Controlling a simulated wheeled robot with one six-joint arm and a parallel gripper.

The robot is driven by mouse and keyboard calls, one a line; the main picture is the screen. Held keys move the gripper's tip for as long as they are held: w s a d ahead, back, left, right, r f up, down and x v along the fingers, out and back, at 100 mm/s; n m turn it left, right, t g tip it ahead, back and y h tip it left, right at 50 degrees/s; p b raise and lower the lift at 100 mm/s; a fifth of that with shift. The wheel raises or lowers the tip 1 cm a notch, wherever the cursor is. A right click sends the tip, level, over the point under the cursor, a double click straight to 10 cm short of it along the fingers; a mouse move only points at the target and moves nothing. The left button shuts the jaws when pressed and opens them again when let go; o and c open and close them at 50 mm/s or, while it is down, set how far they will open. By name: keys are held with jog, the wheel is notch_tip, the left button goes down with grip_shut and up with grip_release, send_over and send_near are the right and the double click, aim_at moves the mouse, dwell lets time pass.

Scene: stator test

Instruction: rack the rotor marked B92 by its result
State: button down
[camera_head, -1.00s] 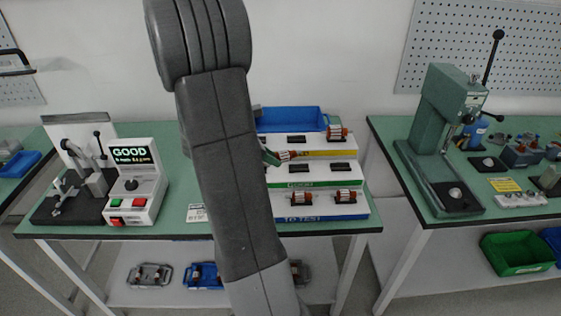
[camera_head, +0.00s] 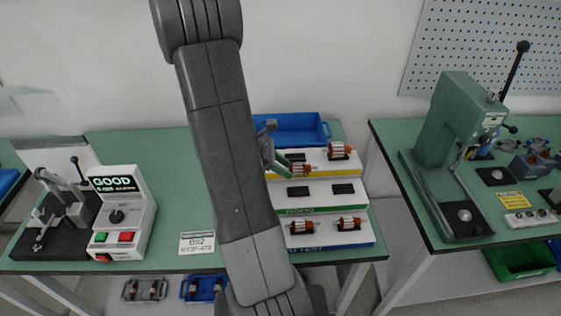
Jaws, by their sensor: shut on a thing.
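My gripper (camera_head: 274,158) is at the left part of the stepped rack (camera_head: 318,208), partly hidden behind my own arm. It is shut on a rotor (camera_head: 295,169) with a copper-red body, which shows in front of the yellow-edged top step. I cannot tell whether this rotor touches the rack. The middle step has a green front label reading GOOD, and its two visible dark cradles (camera_head: 343,188) are empty. The tester (camera_head: 122,212) at left shows GOOD in green on its display. A white card (camera_head: 197,242) marked B92 lies on the bench.
Another rotor (camera_head: 340,151) lies on the top step at right. Two rotors (camera_head: 349,224) lie on the bottom, blue-labelled step. A blue tray (camera_head: 300,131) stands behind the rack. A green press (camera_head: 452,150) stands on the right bench, across a gap.

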jog(key=shift+f+b, duration=2.15)
jog(key=shift+f, duration=0.6)
jog(key=shift+f, duration=0.15)
jog(key=shift+f+b, duration=0.85)
jog(key=shift+f, duration=0.05)
jog(key=shift+f, duration=0.25)
jog(key=c, duration=0.9)
grip_release()
jog(key=shift+c, duration=0.2)
jog(key=v, duration=1.4)
jog(key=shift+b, duration=0.35)
